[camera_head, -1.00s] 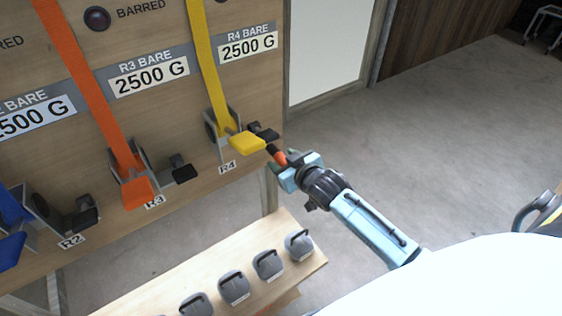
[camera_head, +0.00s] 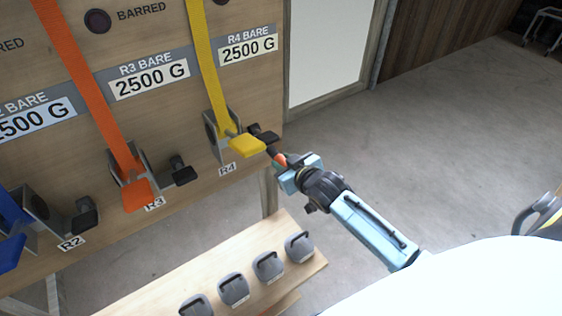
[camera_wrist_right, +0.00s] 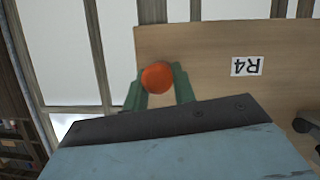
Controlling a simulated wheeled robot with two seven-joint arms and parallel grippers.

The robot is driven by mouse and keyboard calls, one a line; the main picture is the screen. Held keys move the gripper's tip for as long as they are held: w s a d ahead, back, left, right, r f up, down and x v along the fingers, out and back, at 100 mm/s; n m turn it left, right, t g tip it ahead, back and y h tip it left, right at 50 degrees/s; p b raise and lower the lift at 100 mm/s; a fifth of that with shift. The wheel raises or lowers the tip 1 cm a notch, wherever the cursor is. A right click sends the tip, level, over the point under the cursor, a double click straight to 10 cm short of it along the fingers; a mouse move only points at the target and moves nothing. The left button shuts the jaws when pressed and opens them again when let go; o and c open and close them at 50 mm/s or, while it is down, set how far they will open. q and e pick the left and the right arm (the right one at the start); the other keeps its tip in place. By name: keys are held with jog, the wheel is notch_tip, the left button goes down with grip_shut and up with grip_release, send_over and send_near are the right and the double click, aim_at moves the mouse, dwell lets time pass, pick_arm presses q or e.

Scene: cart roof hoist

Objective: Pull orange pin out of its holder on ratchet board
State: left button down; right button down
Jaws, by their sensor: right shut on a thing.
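The orange pin (camera_head: 280,159) is at the dark holder (camera_head: 263,136) beside the R4 ratchet, at the right end of the ratchet board (camera_head: 190,205). My right gripper (camera_head: 287,164) is shut on the pin's outer end. In the right wrist view the pin's round orange end (camera_wrist_right: 157,77) sits between the two green fingers (camera_wrist_right: 158,92). Whether the pin's inner end is still inside the holder cannot be told. My left gripper is not in view.
The R4 ratchet's yellow handle (camera_head: 247,145) is close left of the pin, with a yellow strap (camera_head: 208,70) above. A bench (camera_head: 218,263) with several grey weights (camera_head: 268,265) stands below. The floor to the right (camera_head: 430,130) is open.

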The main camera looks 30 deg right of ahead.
jog(key=shift+s, duration=0.1)
jog(key=shift+s+d+p, duration=0.2)
jog(key=shift+s+p, duration=1.35)
jog(key=shift+s, duration=1.3)
jog(key=shift+r, duration=0.1)
